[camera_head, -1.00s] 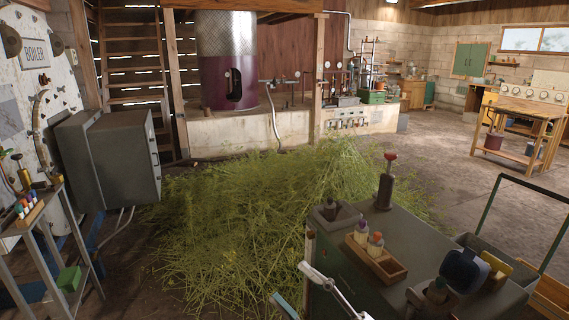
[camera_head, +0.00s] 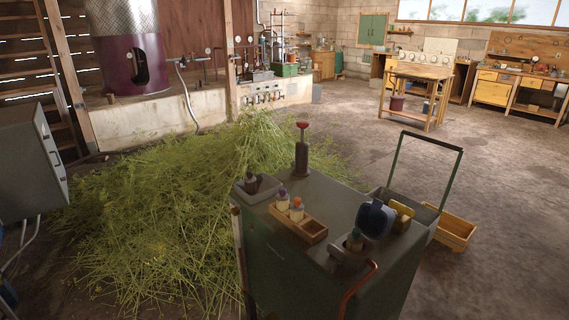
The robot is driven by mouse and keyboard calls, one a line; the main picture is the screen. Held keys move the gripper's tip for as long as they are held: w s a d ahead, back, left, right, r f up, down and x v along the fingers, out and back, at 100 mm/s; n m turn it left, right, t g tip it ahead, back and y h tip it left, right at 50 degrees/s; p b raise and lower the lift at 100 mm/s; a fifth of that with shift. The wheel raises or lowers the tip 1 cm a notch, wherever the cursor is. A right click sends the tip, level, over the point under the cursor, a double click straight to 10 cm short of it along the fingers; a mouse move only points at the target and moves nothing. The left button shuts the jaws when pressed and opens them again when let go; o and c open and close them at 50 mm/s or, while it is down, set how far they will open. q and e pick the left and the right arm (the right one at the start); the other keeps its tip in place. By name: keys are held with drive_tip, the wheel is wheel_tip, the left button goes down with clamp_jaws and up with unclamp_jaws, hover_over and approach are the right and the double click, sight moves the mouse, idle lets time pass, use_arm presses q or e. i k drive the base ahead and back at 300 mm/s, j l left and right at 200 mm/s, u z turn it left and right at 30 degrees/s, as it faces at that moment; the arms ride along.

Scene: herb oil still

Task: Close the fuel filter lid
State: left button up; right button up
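I cannot make out a fuel filter or its lid in this view. Neither of my grippers shows. A grey metal cabinet (camera_head: 28,165) is cut off by the left edge, with pipes below it. A dark green cart (camera_head: 310,225) stands in front of me at the lower middle. On its top are a red-topped dark cylinder (camera_head: 302,150), a wooden tray (camera_head: 312,232) with small bottles, and a dark blue rounded item (camera_head: 375,219).
A heap of cut herbs (camera_head: 165,215) covers the floor left of the cart. A purple and metal still (camera_head: 128,60) stands behind it. A wooden table (camera_head: 418,90) is at the back right. Bare floor (camera_head: 490,180) lies open to the right.

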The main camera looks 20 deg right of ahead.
sight(375, 219)
drive_tip(key=k, duration=0.45)
drive_tip(key=k+u, duration=0.2)
drive_tip(key=k, duration=0.2)
drive_tip(key=k+j+u, duration=0.2)
drive_tip(key=k, duration=0.2)
drive_tip(key=l+u, duration=0.1)
drive_tip(key=u, duration=0.35)
drive_tip(key=l+u, duration=0.1)
drive_tip(key=u, duration=0.35)
drive_tip(key=l+u, duration=0.1)
drive_tip(key=u, duration=0.35)
drive_tip(key=k+l, duration=0.15)
drive_tip(key=l, duration=0.45)
drive_tip(key=k+l, duration=0.15)
drive_tip(key=l, duration=0.45)
drive_tip(key=k+l, duration=0.1)
drive_tip(key=l, duration=0.5)
drive_tip(key=k+l, duration=0.15)
drive_tip(key=l, duration=0.45)
drive_tip(key=k+l, duration=0.15)
drive_tip(key=l, duration=0.45)
drive_tip(key=k+l, duration=0.15)
drive_tip(key=l, duration=0.45)
drive_tip(key=k+l, duration=0.15)
drive_tip(key=l, duration=0.45)
drive_tip(key=k+l, duration=0.15)
drive_tip(key=l, duration=0.45)
